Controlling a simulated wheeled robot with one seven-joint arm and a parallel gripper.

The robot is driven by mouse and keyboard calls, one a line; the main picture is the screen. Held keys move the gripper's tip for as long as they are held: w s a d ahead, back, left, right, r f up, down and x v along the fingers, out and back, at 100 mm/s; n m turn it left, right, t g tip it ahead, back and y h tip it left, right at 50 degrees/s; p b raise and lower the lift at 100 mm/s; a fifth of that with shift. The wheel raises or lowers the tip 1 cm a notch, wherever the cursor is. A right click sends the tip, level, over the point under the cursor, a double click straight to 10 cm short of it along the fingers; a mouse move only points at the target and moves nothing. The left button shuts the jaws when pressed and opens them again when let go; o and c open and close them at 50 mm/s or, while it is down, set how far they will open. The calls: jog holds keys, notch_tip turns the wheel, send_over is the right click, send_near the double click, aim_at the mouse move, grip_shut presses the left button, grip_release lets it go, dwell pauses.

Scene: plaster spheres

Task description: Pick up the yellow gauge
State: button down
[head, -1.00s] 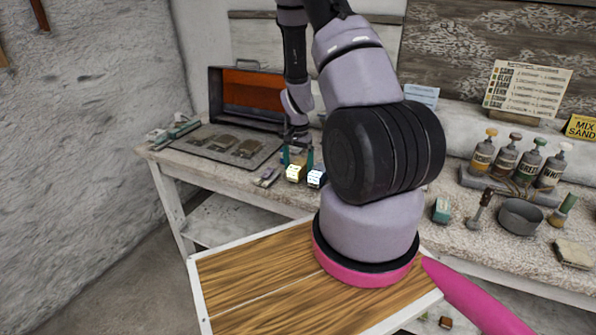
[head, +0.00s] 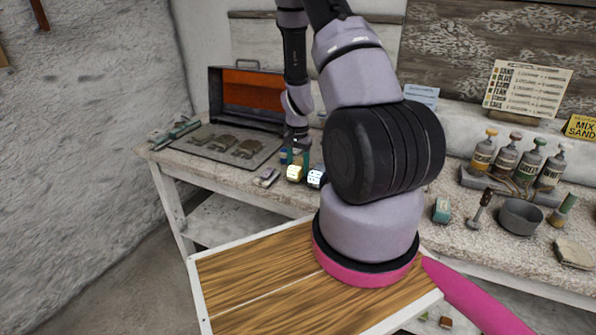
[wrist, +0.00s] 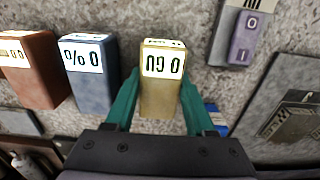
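The yellow gauge (wrist: 161,85), a small upright block with a white label on top, stands on the workbench in the wrist view. It also shows near the bench's front edge in the head view (head: 294,173). My gripper (wrist: 160,78) points down at it, with one green finger at each side. The fingers look open and spread about the gauge, very near its sides; I cannot tell whether they touch it. In the head view my gripper (head: 295,158) is just above and behind the gauge.
A blue gauge (wrist: 90,75) stands close on the left, with a red-brown gauge (wrist: 35,72) beyond it. A grey piece with a purple block (wrist: 241,38) lies on the right. An open case (head: 250,95) and a dark mat (head: 205,145) are on the bench.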

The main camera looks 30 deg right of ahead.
aim_at(298, 164)
notch_tip(298, 164, up, 10)
jog(key=shift+r, duration=0.25)
jog(key=c, duration=0.9)
grip_release()
jog(key=c, duration=0.5)
jog(key=shift+s, duration=0.1)
jog(key=shift+c, duration=0.2)
